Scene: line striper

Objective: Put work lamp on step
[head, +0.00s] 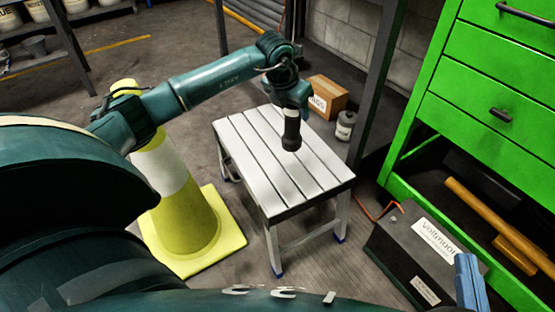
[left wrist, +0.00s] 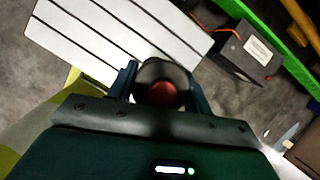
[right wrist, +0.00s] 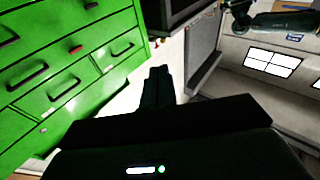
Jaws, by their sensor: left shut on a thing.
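The work lamp (head: 291,132) is a dark cylinder, held roughly upright in my left gripper (head: 293,106). In the head view its lower end overlaps the step's top; it looks held above the surface, but the gap is hard to judge. In the left wrist view the lamp (left wrist: 162,92) shows as a dark round end with a red centre between the two fingers. The step (head: 260,165) is a pale slatted stool with blue feet, its top otherwise bare. My right gripper (right wrist: 157,85) shows in the right wrist view with its fingers together and nothing visible between them, away from the step.
A yellow and white cone (head: 185,215) stands left of the step, below my left arm. A cardboard box (head: 328,95) and a small grey canister (head: 345,125) are behind it. A dark labelled case (head: 405,255) and a green drawer cabinet (head: 490,80) stand at the right.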

